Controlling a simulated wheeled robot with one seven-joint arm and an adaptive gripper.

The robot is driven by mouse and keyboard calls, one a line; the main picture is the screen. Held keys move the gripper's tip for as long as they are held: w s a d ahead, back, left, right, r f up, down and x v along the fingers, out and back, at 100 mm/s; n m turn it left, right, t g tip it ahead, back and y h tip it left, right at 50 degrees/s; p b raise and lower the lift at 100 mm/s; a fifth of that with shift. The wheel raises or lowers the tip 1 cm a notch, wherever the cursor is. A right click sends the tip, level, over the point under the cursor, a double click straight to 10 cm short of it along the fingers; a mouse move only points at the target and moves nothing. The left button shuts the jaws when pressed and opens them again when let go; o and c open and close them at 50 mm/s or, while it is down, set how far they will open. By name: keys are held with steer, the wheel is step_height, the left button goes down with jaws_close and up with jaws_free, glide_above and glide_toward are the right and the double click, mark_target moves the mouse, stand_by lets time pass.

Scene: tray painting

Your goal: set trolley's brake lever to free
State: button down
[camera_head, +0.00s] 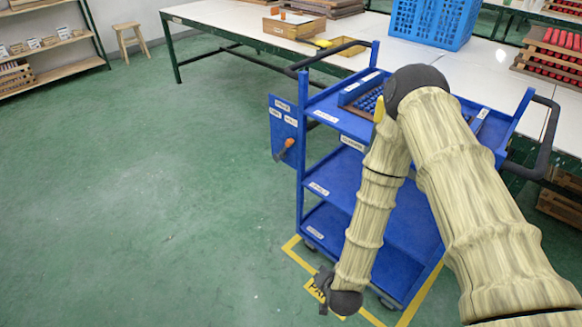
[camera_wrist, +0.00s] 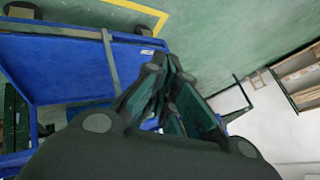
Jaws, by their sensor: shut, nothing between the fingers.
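The blue trolley (camera_head: 327,183) stands at the table's near side, inside a yellow floor outline. A blue plate (camera_head: 284,122) with small white labels is on its left side. The brake lever with an orange-brown handle (camera_head: 286,148) is on this plate, slanting down to the left; the labels are too small to read. My gripper (camera_head: 322,292) hangs low in front of the trolley's lower left, well below and apart from the lever. It is shut and empty. In the wrist view its fingers (camera_wrist: 172,66) point at green floor beside the blue trolley (camera_wrist: 70,75); I cannot make out the lever there.
The long white table (camera_head: 225,17) stands behind the trolley, with a blue crate (camera_head: 432,22) on it. A black push handle (camera_head: 318,58) sticks out at the trolley's upper left. My arm covers the trolley's middle and right. Green floor left of the trolley is clear.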

steer(key=w+a+r+m+t+b, duration=0.1)
steer(key=w+a+m+t+b, duration=0.35)
steer(key=w, duration=0.45)
steer(key=w+a+r+m+t+b, duration=0.1)
steer(key=w+a+m+t+b, duration=0.2)
steer(key=w+b, duration=0.35)
steer(key=w+a+r+m+t+h+b, duration=0.1)
steer(key=w+r+m+t+h+b, duration=0.3)
steer(key=w+m, duration=0.7)
step_height(320, 180, up, 5)
steer(key=h+b, duration=0.2)
steer(key=b, duration=0.1)
steer(key=shift+w+a+f+t+h, duration=0.15)
steer(key=shift+w+a+t+h, duration=0.15)
steer(key=shift+a+t+h, duration=0.1)
steer(key=shift+m, duration=0.25)
